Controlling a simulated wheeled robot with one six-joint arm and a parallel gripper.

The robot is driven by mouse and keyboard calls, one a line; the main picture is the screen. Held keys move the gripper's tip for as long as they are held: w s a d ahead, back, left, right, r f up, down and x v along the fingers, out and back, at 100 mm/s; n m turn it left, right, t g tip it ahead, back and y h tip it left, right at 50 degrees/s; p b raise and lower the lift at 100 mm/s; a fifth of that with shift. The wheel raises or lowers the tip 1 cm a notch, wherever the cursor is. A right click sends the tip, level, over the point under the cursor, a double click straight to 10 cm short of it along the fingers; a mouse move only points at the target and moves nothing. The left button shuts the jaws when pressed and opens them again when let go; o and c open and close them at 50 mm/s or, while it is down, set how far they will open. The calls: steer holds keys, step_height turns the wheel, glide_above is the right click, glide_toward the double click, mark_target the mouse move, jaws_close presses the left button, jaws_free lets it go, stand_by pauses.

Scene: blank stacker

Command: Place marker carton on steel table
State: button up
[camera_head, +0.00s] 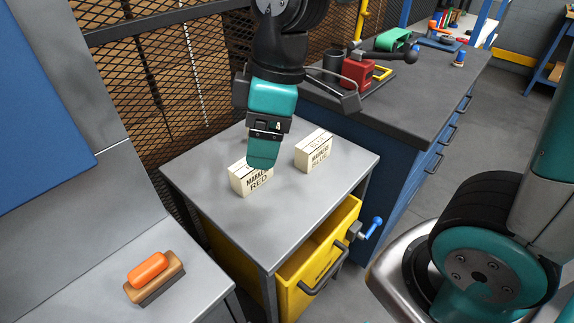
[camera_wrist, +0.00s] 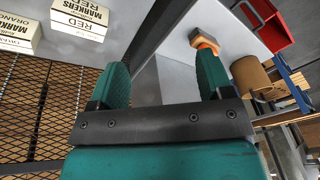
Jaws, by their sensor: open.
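A cream marker carton lettered MARKERS RED (camera_head: 252,181) stands on the grey metal top of the yellow-drawer cabinet (camera_head: 226,213). A grey metal table (camera_head: 75,266) is at the lower left.
A wooden brush with an orange grip (camera_head: 154,277) lies on the grey table at left. The cabinet's yellow drawer (camera_head: 318,262) stands partly open. A blue workbench with a dark top (camera_head: 425,97) and a red vise (camera_head: 357,72) is behind right. Mesh fencing (camera_head: 165,80) closes the back.

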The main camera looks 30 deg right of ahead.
steer(key=s+a+r+m+y, duration=0.1)
steer(key=s+m, duration=0.4)
steer(key=s, duration=0.4)
steer(key=shift+s+r, duration=0.25)
steer(key=shift+s, duration=0.05)
step_height(320, 180, up, 2)
steer(key=shift+r+p, duration=0.2)
steer(key=shift+p, duration=1.05)
